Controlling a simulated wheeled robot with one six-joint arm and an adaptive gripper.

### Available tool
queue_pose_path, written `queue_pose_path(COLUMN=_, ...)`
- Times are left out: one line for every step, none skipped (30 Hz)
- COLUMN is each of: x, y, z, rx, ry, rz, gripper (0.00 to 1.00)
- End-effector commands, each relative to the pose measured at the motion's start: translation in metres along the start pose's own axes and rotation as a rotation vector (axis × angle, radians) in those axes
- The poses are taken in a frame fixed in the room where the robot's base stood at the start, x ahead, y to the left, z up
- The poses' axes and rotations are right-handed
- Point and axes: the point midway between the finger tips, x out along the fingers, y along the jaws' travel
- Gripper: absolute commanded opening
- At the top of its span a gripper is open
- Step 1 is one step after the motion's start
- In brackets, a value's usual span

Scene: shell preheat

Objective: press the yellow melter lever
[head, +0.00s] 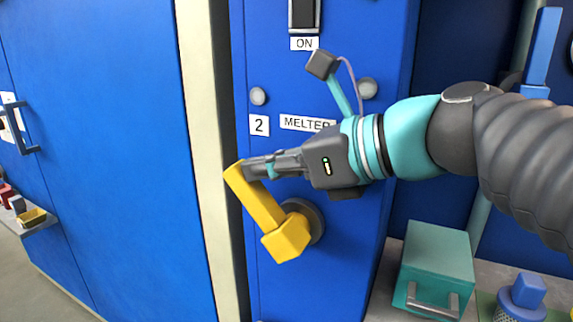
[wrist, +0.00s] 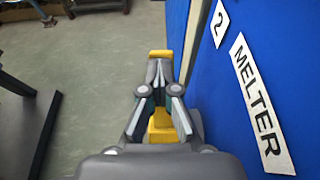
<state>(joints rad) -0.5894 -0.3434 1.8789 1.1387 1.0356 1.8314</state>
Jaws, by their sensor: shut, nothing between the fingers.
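The yellow melter lever (head: 258,205) is mounted on a round grey hub on the blue panel, below the "MELTER" label (head: 307,123). Its arm slants from the hub area up to the left. My gripper (head: 247,170) is shut and empty, pointing left, with its fingertips at the upper left end of the lever, in front of or over it. I cannot tell whether they touch. In the wrist view, the shut fingertips (wrist: 158,64) overlap the lever (wrist: 161,122), which shows beyond and below them.
An upright switch (head: 304,14) marked "ON" is above. Two grey knobs (head: 367,88) flank the panel. A teal box (head: 436,262) and a blue-topped item (head: 527,291) stand at lower right. A blue door (head: 110,130) with a handle is at left.

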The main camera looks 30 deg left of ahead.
Motion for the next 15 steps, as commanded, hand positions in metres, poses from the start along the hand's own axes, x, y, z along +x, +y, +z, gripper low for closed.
queue_pose_path(x=0.002, y=0.0, z=-0.002, rx=0.004, ry=0.003, rz=0.005, gripper=0.0)
queue_pose_path(x=0.002, y=0.0, z=-0.002, rx=0.004, ry=0.003, rz=0.005, gripper=0.0)
queue_pose_path(x=0.002, y=0.0, z=-0.002, rx=0.004, ry=0.003, rz=0.005, gripper=0.0)
queue_pose_path(x=0.0, y=0.0, z=-0.002, rx=0.004, ry=0.002, rz=0.005, gripper=0.0)
queue_pose_path(x=-0.001, y=0.0, z=-0.001, rx=0.004, ry=0.002, rz=0.005, gripper=0.0)
queue_pose_path(x=-0.004, y=0.0, z=0.0, rx=0.003, ry=0.002, rz=0.005, gripper=0.0)
queue_pose_path(x=-0.008, y=0.0, z=0.002, rx=0.003, ry=0.001, rz=0.003, gripper=0.0)
queue_pose_path(x=-0.011, y=-0.001, z=0.003, rx=0.002, ry=0.0, rz=0.002, gripper=0.0)
queue_pose_path(x=-0.017, y=0.0, z=0.005, rx=0.0, ry=-0.001, rz=0.002, gripper=0.0)
queue_pose_path(x=-0.022, y=0.0, z=0.008, rx=-0.001, ry=-0.002, rz=0.0, gripper=0.0)
queue_pose_path(x=-0.028, y=0.0, z=0.01, rx=0.0, ry=-0.003, rz=-0.001, gripper=0.0)
queue_pose_path(x=-0.035, y=0.0, z=0.013, rx=-0.001, ry=-0.003, rz=-0.001, gripper=0.0)
queue_pose_path(x=-0.041, y=0.0, z=0.015, rx=-0.001, ry=-0.004, rz=-0.002, gripper=0.0)
queue_pose_path(x=-0.043, y=0.0, z=0.021, rx=-0.003, ry=-0.004, rz=0.002, gripper=0.0)
queue_pose_path(x=-0.046, y=0.001, z=0.03, rx=-0.005, ry=-0.005, rz=0.003, gripper=0.0)
